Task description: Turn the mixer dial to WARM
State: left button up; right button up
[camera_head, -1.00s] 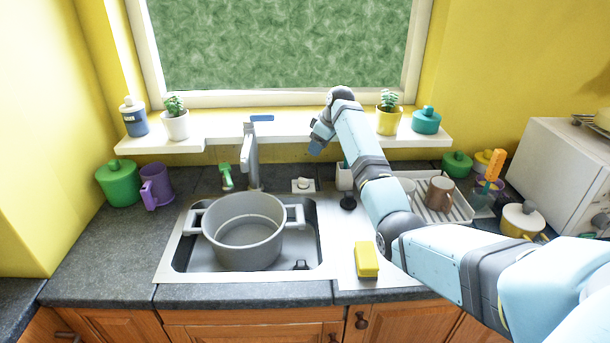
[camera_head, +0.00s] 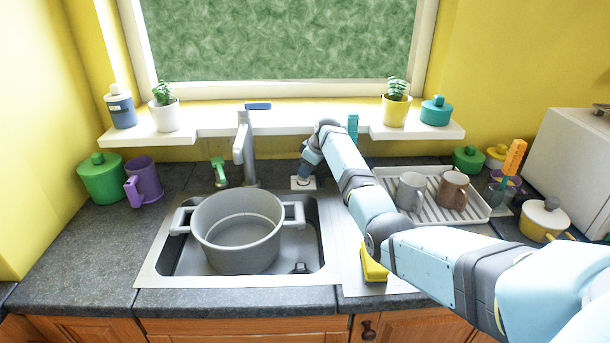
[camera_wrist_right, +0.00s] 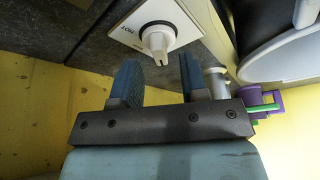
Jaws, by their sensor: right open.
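The mixer dial is a white knob with a dark ring (camera_wrist_right: 157,40) on a white square plate (camera_wrist_right: 128,26) in the right wrist view. Lettering on the plate seems to read HOT; other markings are unreadable, and I cannot tell which one the dial points to. In the head view the plate (camera_head: 298,185) lies on the counter right of the tap, partly hidden by my gripper. My right gripper (camera_head: 305,172) is close above the dial. In the right wrist view its two blue fingers (camera_wrist_right: 157,66) are apart, with nothing between them, just short of the knob. My left gripper is not in view.
The tap (camera_head: 245,150) stands left of the plate. A grey pot (camera_head: 237,250) sits in the sink (camera_head: 150,272). A yellow sponge (camera_head: 373,270) lies under my right arm. A dish rack (camera_head: 475,210) with mugs is to the right. The windowsill (camera_head: 280,122) is behind.

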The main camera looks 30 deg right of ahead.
jog(key=shift+x, duration=1.3)
jog(key=shift+w, duration=0.1)
grip_shut()
